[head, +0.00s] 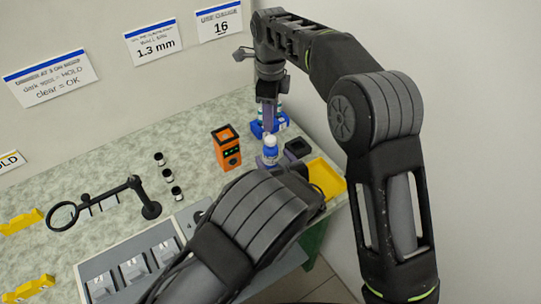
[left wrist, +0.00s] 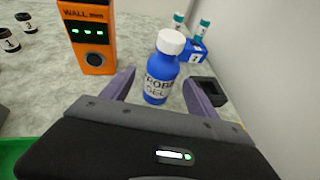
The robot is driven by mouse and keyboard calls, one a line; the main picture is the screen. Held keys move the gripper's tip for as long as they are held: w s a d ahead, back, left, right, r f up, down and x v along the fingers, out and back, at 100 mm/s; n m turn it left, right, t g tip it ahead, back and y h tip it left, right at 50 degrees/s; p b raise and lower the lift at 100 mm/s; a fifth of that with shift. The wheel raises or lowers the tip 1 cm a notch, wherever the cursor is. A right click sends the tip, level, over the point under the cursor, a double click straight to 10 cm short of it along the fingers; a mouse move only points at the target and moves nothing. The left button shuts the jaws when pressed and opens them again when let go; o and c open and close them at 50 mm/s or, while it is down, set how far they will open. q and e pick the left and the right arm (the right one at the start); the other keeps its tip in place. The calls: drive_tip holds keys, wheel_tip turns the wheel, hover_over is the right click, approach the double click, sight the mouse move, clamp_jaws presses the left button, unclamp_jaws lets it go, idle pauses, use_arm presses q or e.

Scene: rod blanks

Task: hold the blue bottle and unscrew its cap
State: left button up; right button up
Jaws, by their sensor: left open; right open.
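The blue bottle (head: 269,155) stands upright on the bench with its white cap (head: 270,141) on. In the left wrist view the bottle (left wrist: 160,82) shows a partly readable white label and the cap (left wrist: 171,42). My left gripper (left wrist: 158,78) is open, its two fingers on either side of the bottle's lower body, with no clear grip on it. In the head view my left forearm hides most of that gripper. My right gripper (head: 268,126) is open, pointing down just above and behind the cap; its fingertips are small and hard to make out.
An orange device (head: 227,148) with green lights stands left of the bottle. A blue rack (left wrist: 193,52) with vials is behind it. A black open box (head: 298,148) and a yellow tray (head: 325,178) lie to the right. A magnifier stand (head: 138,195) and small black jars are left.

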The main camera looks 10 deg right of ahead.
sight(273, 158)
use_arm(q)
drive_tip(key=shift+x, duration=1.75)
clamp_jaws()
